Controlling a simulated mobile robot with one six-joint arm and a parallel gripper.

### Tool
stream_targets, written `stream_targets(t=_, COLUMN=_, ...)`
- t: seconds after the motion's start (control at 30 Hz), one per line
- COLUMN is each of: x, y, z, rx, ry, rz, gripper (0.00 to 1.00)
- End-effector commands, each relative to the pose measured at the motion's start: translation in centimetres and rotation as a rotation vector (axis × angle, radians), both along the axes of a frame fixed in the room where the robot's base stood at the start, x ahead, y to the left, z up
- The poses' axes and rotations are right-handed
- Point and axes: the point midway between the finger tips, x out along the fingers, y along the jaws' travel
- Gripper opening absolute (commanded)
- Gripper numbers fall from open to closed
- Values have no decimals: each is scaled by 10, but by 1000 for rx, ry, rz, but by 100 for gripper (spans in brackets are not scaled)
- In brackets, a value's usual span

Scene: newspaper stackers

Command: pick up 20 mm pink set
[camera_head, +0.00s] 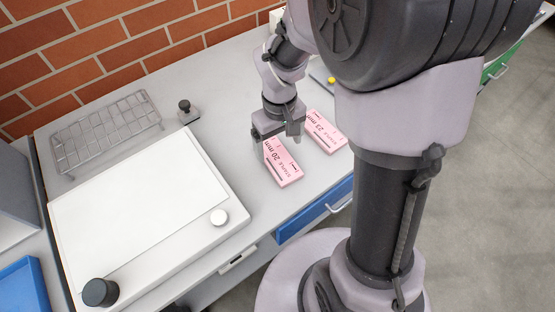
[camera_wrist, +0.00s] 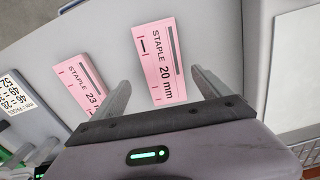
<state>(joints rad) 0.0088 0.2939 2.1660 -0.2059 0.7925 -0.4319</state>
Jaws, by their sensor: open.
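The pink set marked "STAPLE 20 mm" (camera_head: 283,165) lies flat on the grey worktop in the head view. In the wrist view the 20 mm set (camera_wrist: 160,62) shows ahead of and partly between the fingers. My gripper (camera_head: 277,138) is open and empty, above the far end of this set; in the wrist view its two fingers (camera_wrist: 162,82) stand apart on either side. A second pink set marked "23 mm" (camera_head: 325,132) lies to the right in the head view. The 23 mm set (camera_wrist: 85,85) is left of the fingers in the wrist view.
A large white board device (camera_head: 230,225) with a round knob lies left of the sets. A wire rack (camera_head: 105,130) and a small black-knobbed item (camera_head: 187,112) stand near the brick wall. A blue drawer (camera_head: 315,212) is under the worktop's front edge.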

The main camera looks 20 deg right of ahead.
Motion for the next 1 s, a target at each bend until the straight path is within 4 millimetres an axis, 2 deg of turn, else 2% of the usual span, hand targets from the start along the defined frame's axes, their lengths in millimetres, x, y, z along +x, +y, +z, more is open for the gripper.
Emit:
stream_targets(t=0.03, x=-3, y=2, z=-14, rx=0, ry=1, rz=2, gripper=87)
stream_targets(t=0.17, x=-6, y=4, z=-41, rx=-1, ry=3, rz=1, gripper=87)
stream_targets(t=0.37, x=-5, y=4, z=-41, rx=0, ry=0, rz=1, gripper=87)
stream_targets(t=0.47, x=-5, y=4, z=-41, rx=0, ry=0, rz=1, gripper=72)
stream_targets(t=0.73, x=-5, y=4, z=-41, rx=0, ry=0, rz=1, gripper=19)
stream_targets(t=1.0, x=-5, y=4, z=-39, rx=0, ry=0, rz=1, gripper=16)
